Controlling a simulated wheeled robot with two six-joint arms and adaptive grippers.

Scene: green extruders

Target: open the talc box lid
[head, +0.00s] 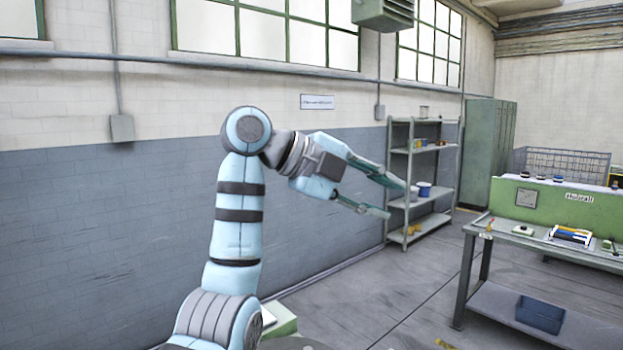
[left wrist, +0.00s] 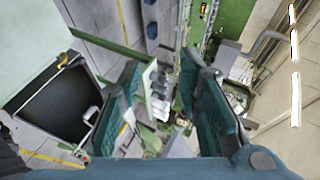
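My left gripper (head: 396,200) is open in the head view, its two fingers apart and pointing right, with nothing seen between them. In the left wrist view both green fingers frame the middle of the picture. There, a square thing with a dark face or inside (left wrist: 55,105) and a pale green edge lies left of the fingers, apart from them. A light handle-like loop shows at its right side. I cannot tell whether this is the talc box or whether a lid is open. No talc box can be made out for sure in the head view. My right gripper is out of view.
In the head view, a shelf rack (head: 388,165) stands by the wall beyond the gripper. A workbench (head: 478,228) with a green back panel is at right, with a blue bin (head: 540,313) on its lower shelf. Green lockers (head: 488,150) stand behind. Open floor lies between.

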